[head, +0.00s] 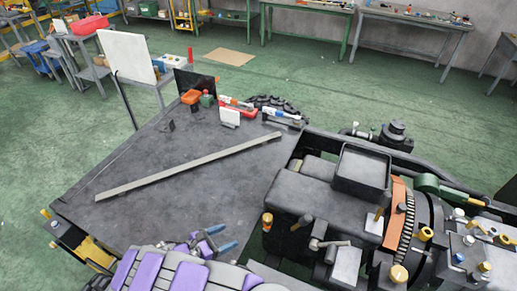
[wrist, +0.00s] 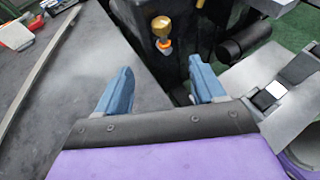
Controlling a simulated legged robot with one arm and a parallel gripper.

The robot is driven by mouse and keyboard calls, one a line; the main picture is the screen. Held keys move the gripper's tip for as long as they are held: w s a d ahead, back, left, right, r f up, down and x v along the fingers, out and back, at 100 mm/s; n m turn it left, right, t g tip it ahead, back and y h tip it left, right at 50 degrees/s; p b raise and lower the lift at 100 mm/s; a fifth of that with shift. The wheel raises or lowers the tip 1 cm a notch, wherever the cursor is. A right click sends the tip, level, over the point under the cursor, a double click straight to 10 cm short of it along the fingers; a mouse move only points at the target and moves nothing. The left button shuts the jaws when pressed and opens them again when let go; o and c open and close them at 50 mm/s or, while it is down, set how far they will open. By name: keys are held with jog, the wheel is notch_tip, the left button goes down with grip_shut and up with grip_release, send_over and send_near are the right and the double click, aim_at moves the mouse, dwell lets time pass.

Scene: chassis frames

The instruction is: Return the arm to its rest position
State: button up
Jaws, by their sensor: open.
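My gripper (head: 213,239) shows at the bottom middle of the head view, over the near edge of a dark table (head: 160,200). Its two blue fingers (wrist: 163,92) stand apart in the wrist view, with nothing between them. My purple and grey arm (head: 185,272) lies along the bottom of the head view, low and stretched toward the gripper. The gripper is left of a dark machine block, and I cannot tell how far above the table it is.
The dark machine (head: 320,190) with knobs and a gear stands close on the right. A long flat bar (head: 190,165) lies across the table. Green floor (head: 320,85) is open beyond.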

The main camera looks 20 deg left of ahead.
jog(key=w+d+r+m+g+h+b, duration=0.1)
jog(key=w+d+r+m+g+h, duration=0.15)
jog(key=w+d+r+m, duration=0.5)
jog(key=w+d+r+m+g+h, duration=0.2)
jog(key=d+r+m+g, duration=0.2)
jog(key=d+r, duration=0.75)
jog(key=s+d+r+m+g+y, duration=0.1)
jog(key=d+m+g, duration=0.1)
jog(key=d, duration=0.4)
jog(key=s+d+r+m+g, duration=0.1)
jog(key=s+d+m+g, duration=0.1)
jog(key=d, duration=0.4)
jog(key=s+d+r+m+g+y+b, duration=0.1)
jog(key=s+d+r+m+g+y, duration=0.35)
jog(key=s+d+m, duration=0.5)
jog(key=s+m+t+y+b, duration=0.1)
jog(key=s+m+y, duration=0.3)
jog(key=s, duration=1.2)
jog(key=shift+m+t+y, duration=0.3)
jog(key=shift+y, duration=0.8)
